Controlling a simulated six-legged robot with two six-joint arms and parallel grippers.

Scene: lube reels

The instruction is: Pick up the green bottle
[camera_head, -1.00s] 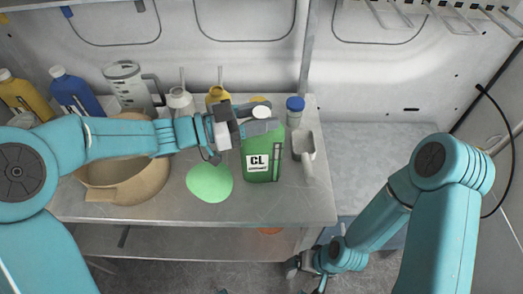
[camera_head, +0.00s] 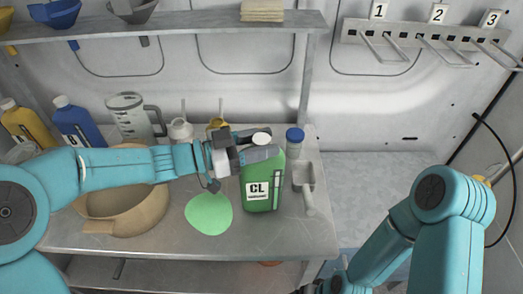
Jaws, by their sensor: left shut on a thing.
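The green bottle (camera_head: 263,188) stands upright on the metal table, with a white cap and a "CL" label on its front. My left gripper (camera_head: 262,147) reaches in from the left and is shut on the bottle's upper part, just below the cap. The gripper's fingers hide part of the bottle's neck and shoulder. My right arm comes in at the lower right. Its gripper (camera_head: 325,287) is low beside the table at the picture's bottom edge, mostly cut off, and its jaws cannot be made out.
A green round patch (camera_head: 208,214) lies left of the bottle. A grey scoop (camera_head: 304,178) and a blue-capped container (camera_head: 294,143) stand close on its right. A tan basin (camera_head: 125,207), clear jug (camera_head: 130,116), blue bottle (camera_head: 78,122) and yellow bottle (camera_head: 27,123) are further left.

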